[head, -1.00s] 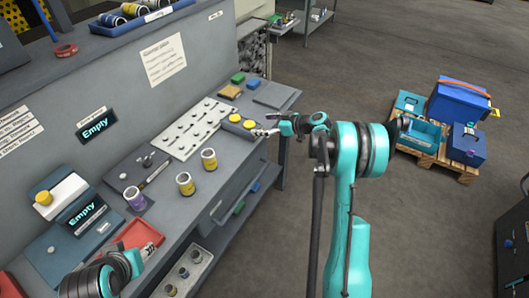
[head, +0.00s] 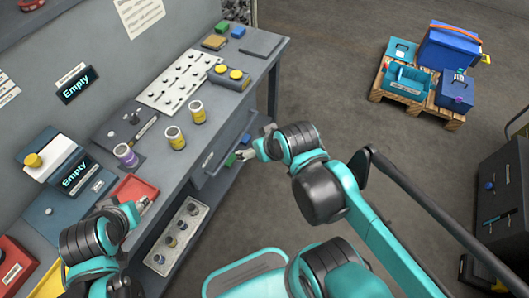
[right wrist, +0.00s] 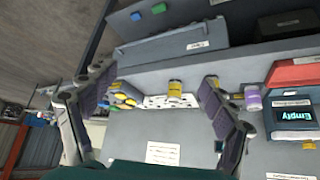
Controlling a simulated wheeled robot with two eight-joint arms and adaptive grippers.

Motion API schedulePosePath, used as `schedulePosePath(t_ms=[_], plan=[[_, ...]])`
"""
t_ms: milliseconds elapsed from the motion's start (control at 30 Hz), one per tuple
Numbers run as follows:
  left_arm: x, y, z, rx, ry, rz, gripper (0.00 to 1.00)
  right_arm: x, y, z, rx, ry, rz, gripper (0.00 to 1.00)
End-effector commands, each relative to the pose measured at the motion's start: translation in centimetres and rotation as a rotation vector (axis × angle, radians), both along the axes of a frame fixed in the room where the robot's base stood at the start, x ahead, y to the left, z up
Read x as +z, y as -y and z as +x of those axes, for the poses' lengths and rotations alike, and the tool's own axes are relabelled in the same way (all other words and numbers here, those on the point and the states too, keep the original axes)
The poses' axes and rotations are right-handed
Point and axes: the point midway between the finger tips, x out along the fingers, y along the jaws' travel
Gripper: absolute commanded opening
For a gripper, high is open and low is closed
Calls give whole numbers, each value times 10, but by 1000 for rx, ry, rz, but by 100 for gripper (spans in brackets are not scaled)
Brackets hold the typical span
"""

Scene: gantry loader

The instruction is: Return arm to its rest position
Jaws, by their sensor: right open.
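My right arm is teal and black and is bent at the elbow in the head view. Its gripper (head: 246,156) is off the bench's front edge, near the drawer, and holds nothing. In the right wrist view the two fingers of this gripper (right wrist: 156,78) stand wide apart with nothing between them. My left gripper (head: 143,205) is low over the red tray (head: 130,188) at the bench front; its fingers are too small to read.
Two yellow-labelled jars (head: 176,138) and a purple one (head: 126,155) stand on the bench (head: 222,130). A peg board (head: 180,82) and yellow-button box (head: 230,76) lie behind. A pallet (head: 420,100) with blue crates stands right; the floor between is clear.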

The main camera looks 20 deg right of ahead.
Motion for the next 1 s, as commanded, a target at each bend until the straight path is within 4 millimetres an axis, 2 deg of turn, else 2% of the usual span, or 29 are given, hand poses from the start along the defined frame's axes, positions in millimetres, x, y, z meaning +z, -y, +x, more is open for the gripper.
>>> schedulePosePath(t_ms=[67, 200, 1000], plan=[[0, 0, 0, 0, 0, 0, 40, -6, 2, -13, -20, 5, -13, 85], [0, 0, 0, 0, 0, 0, 40, -10, 4, -21, -40, 10, -20, 85], [0, 0, 0, 0, 0, 0, 40, -10, 4, -21, -41, 10, -20, 85]])
